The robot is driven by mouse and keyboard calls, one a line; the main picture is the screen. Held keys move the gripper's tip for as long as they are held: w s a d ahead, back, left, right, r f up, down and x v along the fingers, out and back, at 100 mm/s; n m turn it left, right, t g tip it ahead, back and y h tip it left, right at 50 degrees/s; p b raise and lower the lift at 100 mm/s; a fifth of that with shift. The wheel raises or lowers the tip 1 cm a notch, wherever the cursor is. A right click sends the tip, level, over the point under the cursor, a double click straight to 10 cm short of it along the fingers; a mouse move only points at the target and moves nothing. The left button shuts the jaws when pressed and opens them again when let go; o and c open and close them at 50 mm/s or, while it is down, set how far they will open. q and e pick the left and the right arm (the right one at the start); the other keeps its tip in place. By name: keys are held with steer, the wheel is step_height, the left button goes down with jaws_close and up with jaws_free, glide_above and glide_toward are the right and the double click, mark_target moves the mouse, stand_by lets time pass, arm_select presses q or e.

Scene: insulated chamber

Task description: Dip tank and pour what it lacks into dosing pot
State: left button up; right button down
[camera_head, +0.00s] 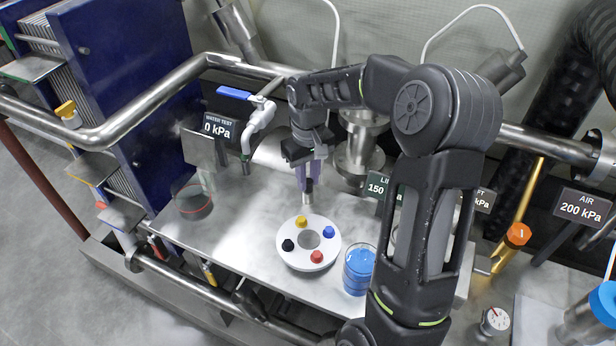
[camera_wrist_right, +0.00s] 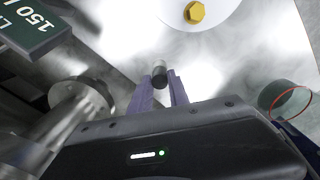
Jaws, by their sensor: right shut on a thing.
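My right gripper (camera_head: 308,186) is shut on a small grey-and-black cylinder (camera_head: 308,184), held upright just behind a white round disc (camera_head: 290,256). In the right wrist view the cylinder (camera_wrist_right: 159,72) sits between the purple fingertips (camera_wrist_right: 161,88). The disc has a dark central hole and yellow (camera_head: 301,221), blue (camera_head: 328,232), red (camera_head: 316,256) and black (camera_head: 288,245) knobs around it. A glass of blue liquid (camera_head: 358,272) stands right of the disc. A glass with a red ring (camera_head: 192,200) stands at the left. I cannot tell which vessel is the tank or dosing pot. My left gripper is out of view.
A steel flanged fitting (camera_head: 361,150) stands behind my arm. An "AIR 200 kPa" sign (camera_head: 582,207) and gauge (camera_head: 495,320) are right.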

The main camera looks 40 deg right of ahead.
step_height(320, 180, up, 10)
steer(key=p, duration=0.5)
steer(key=shift+f, duration=0.25)
steer(key=c, duration=1.3)
jaws_free()
steer(key=shift+o, duration=0.2)
step_height(320, 180, up, 8)
glide_above(308, 181)
steer(key=shift+f, duration=0.1)
